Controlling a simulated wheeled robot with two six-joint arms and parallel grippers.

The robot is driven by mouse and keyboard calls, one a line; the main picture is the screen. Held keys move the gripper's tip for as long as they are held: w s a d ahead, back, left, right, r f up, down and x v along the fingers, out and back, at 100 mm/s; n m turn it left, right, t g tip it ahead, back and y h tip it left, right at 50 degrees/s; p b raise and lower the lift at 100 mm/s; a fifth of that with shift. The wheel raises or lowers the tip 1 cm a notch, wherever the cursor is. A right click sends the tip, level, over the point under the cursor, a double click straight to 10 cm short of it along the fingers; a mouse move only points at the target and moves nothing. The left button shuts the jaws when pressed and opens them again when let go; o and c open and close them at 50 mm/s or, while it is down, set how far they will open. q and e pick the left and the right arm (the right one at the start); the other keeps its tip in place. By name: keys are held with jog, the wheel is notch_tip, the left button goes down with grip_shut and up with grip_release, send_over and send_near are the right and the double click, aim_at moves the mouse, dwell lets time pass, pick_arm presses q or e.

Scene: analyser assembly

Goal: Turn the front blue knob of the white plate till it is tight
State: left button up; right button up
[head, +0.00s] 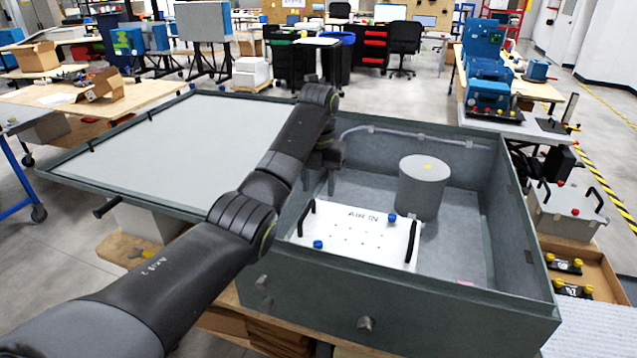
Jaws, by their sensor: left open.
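The white plate (352,240) lies inside the grey open box, marked "AIR IN" and fitted with two black handles. Its front blue knob (318,244) sits near the plate's front left corner. A second blue knob (392,218) sits at the plate's back edge, right of the lettering. My left gripper (319,190) is over the box, above and behind the plate's back left part as seen here. Its fingers point down, open, with nothing seen between them, and apart from the front knob. My right gripper is not in view.
A grey cylinder (423,187) stands in the box behind the plate, to the right. The box walls (400,310) rise around the plate. The open lid (190,150) spreads out to the left. A cable runs along the back wall.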

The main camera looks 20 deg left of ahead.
pick_arm(q)
jog(key=s+a+f+n+t+h+b, duration=0.2)
jog(key=a+n+b, duration=0.2)
jog(key=n, duration=1.2)
jog(key=n+h+b, duration=0.1)
jog(key=n+b, duration=0.9)
jog(key=b, duration=0.3)
send_near(318, 243)
jog(key=f, duration=0.1)
jog(key=shift+t+h, duration=0.3)
jog(key=x, duration=0.6)
jog(key=shift+f, duration=0.3)
jog(key=shift+w+d+f, duration=0.1)
jog(key=shift+f, duration=0.45)
